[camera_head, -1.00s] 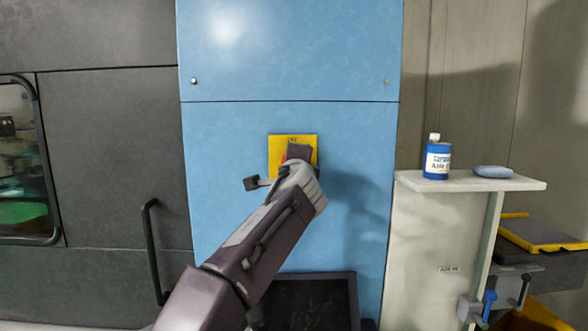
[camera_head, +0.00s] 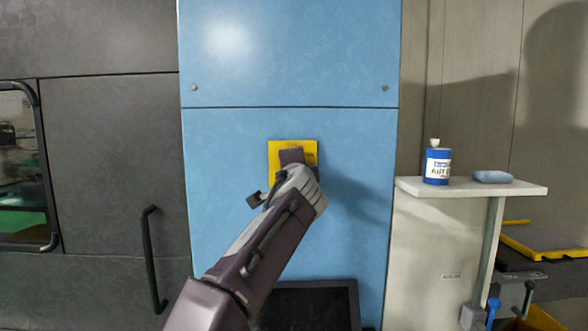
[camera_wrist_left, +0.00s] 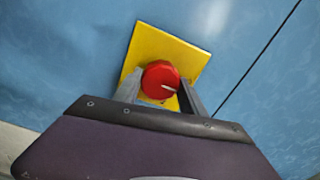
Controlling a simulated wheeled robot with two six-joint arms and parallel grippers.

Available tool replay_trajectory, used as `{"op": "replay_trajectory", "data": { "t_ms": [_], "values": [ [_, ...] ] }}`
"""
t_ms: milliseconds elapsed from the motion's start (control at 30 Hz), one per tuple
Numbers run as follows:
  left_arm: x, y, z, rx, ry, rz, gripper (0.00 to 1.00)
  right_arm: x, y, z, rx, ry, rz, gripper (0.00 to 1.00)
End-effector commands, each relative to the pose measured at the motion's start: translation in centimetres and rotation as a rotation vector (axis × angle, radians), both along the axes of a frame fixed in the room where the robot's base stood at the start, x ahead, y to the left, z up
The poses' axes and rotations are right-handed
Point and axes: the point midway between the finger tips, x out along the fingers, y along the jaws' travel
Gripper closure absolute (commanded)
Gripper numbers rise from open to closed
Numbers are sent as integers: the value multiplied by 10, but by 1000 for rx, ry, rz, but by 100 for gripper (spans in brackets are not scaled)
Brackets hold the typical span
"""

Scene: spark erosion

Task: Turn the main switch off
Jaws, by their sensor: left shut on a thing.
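The main switch is a red rotary knob (camera_wrist_left: 160,77) on a square yellow plate (camera_head: 279,151), which is fixed to a blue cabinet front. The yellow plate also shows in the left wrist view (camera_wrist_left: 143,44), tilted in that picture. My left gripper (camera_wrist_left: 158,92) is shut on the red knob, with one grey finger on each side of it. A pale mark on the knob points to the right in the wrist view. In the head view my left gripper (camera_head: 296,160) covers the knob and much of the plate. My right gripper is not in view.
A white shelf (camera_head: 415,188) at the right holds a blue and white container (camera_head: 437,165) and a blue-grey block (camera_head: 492,177). A dark panel with a black handle (camera_head: 151,260) stands left of the blue cabinet (camera_head: 230,200). A dark screen (camera_head: 310,306) sits below the switch.

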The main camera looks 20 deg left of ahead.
Motion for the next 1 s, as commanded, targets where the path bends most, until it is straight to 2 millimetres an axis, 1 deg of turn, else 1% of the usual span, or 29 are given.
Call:
{"op": "replay_trajectory", "data": {
  "t_ms": [133, 167, 200, 233, 467, 567, 667, 800, 900, 1000],
  "values": [
    [0, 0, 0, -3, 0, 0, 92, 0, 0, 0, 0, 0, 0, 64],
    [0, 0, 0, -3, 0, 0, 43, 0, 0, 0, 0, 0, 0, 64],
    [0, 0, 0, -3, 0, 0, 32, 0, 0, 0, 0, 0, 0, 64],
    [0, 0, 0, -2, 0, 0, 30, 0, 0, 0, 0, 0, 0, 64],
    [0, 0, 0, -1, 0, 0, 30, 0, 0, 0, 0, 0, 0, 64],
    [-4, -2, -2, -1, -2, -2, 30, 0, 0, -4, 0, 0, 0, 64],
    [-20, -7, -5, -1, -3, -3, 30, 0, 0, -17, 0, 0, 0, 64],
    [-52, -16, -5, -2, -4, -5, 30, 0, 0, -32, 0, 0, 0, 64],
    [-70, -21, -4, -1, -2, -4, 30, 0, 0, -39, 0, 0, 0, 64],
    [-82, -24, -3, -2, 0, -3, 30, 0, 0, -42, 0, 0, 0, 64]
  ]
}}
